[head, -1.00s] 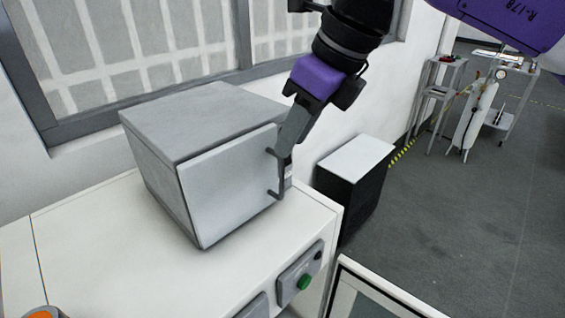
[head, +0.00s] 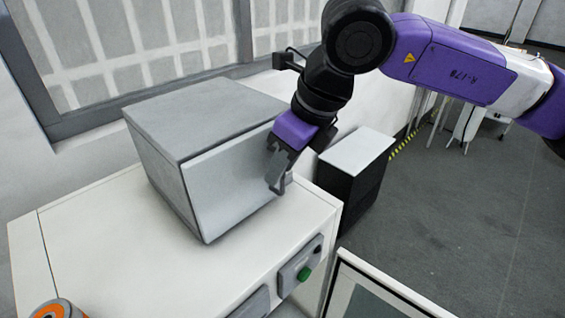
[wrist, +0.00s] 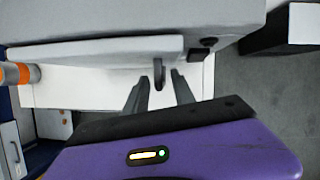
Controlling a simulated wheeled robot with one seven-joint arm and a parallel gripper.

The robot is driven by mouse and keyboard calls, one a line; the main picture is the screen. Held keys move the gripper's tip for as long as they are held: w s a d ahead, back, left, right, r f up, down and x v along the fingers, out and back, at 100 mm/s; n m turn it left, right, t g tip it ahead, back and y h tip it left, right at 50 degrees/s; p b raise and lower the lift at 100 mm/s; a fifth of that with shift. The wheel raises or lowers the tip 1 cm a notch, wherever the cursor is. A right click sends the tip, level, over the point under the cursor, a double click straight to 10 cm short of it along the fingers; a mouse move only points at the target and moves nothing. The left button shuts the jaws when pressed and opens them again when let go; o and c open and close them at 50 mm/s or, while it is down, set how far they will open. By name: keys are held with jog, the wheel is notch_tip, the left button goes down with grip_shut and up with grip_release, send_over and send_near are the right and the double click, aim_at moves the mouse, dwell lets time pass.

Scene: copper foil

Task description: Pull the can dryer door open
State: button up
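The can dryer is a grey box (head: 190,110) on a white counter, with a pale flat door (head: 225,185) on its front. The door sits close to the box front; I cannot tell if it is slightly ajar. My gripper (head: 276,178) is at the door's right edge and hides the handle in the head view. In the wrist view the dark handle (wrist: 158,73) shows between my two fingertips (wrist: 159,80). The fingers are apart, one on each side of it, with gaps visible. The door's top edge (wrist: 95,48) shows beyond them.
The white counter (head: 110,230) has a green button (head: 304,274) on its front. An orange and grey round object (head: 58,309) is at its near left. A black cabinet with a white top (head: 358,150) stands right of the counter. Grey floor (head: 450,230) is open further right.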

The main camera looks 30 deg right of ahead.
grip_shut()
dwell(1.3)
